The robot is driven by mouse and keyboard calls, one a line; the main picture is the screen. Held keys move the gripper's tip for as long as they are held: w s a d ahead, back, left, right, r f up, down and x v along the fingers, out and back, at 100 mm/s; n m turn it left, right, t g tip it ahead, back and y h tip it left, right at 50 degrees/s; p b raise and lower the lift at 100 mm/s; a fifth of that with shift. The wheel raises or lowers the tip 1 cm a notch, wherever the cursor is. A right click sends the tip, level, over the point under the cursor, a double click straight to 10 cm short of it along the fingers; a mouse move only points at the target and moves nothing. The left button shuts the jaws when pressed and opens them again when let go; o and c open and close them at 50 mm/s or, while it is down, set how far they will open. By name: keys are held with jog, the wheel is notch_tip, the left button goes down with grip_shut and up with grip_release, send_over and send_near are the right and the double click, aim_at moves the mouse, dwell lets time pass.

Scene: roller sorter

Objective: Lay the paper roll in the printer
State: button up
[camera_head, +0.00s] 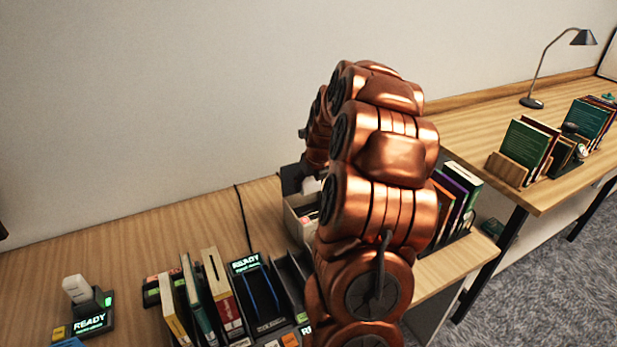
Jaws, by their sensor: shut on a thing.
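My copper arm fills the middle of the view, and its end reaches down behind its own links. My gripper (297,182), a dark shape at the end of the arm, shows only in part. It is shut on a white piece, apparently the paper roll (311,186), of which only a small part shows. Just below is a pale open-topped box (299,222), which may be the printer. Its right side is hidden by my arm, and I cannot tell whether the roll touches it.
A small device with a white top (76,289) is at the left. More books (463,183) stand right of my arm. The desk's back left is clear, apart from a black cable (242,215).

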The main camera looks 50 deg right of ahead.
jog(key=shift+f+b, duration=1.4)
jog(key=shift+f, duration=3.3)
jog(key=o, duration=1.2)
jog(key=shift+o, duration=0.2)
jog(key=v, duration=1.2)
